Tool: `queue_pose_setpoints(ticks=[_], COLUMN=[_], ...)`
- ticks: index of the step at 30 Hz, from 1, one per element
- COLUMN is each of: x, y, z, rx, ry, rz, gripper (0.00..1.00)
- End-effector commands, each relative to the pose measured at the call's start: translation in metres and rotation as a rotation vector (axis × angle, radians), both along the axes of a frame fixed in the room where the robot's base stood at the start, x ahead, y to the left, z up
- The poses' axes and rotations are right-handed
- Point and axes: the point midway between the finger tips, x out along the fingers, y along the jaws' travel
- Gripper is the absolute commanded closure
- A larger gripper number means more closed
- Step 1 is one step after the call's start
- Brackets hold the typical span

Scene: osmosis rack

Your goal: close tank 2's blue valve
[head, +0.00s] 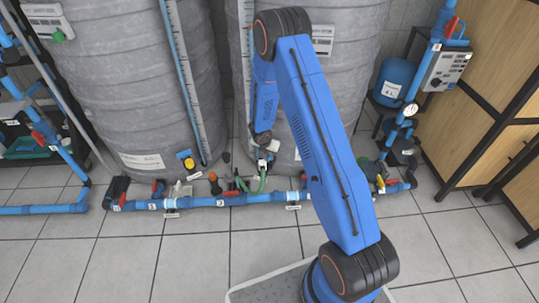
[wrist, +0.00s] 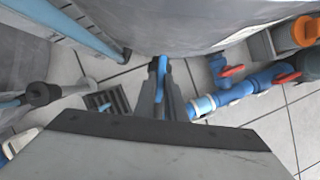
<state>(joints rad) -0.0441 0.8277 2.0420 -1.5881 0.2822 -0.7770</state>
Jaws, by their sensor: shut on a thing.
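My gripper (head: 265,158) is low at the front foot of the right-hand grey tank (head: 345,75), just above the floor pipes. The wrist view shows its two grey fingers (wrist: 163,98) shut on a narrow blue handle (wrist: 162,70), the blue valve's handle. The handle rises between the fingertips, close to the curved tank wall (wrist: 175,25). The valve body is hidden by the fingers and the gripper's own housing. In the head view the blue handle cannot be made out behind my gripper. The tank's number is too small to read.
A blue floor pipe (head: 235,200) with red-handled valves (head: 158,187) runs along the tanks' front. In the wrist view, red handles (wrist: 232,71) stand close to the right of my fingers. Tiled floor (head: 190,265) in front is clear.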

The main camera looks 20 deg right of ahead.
Motion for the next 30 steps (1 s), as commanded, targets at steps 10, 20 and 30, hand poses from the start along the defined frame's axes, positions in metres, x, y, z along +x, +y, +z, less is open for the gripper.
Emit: queue_pose_setpoints(ticks=[10,20,30], x=[0.0019,0.005,0.0085], y=[0.0022,0.0037,0.0038], z=[-0.0003,-0.0003,-0.0005], rx=[0.0,0.0,0.0], ry=[0.0,0.0,0.0], rz=[-0.187,-0.483,-0.781], gripper=[1.0,1.0,1.0])
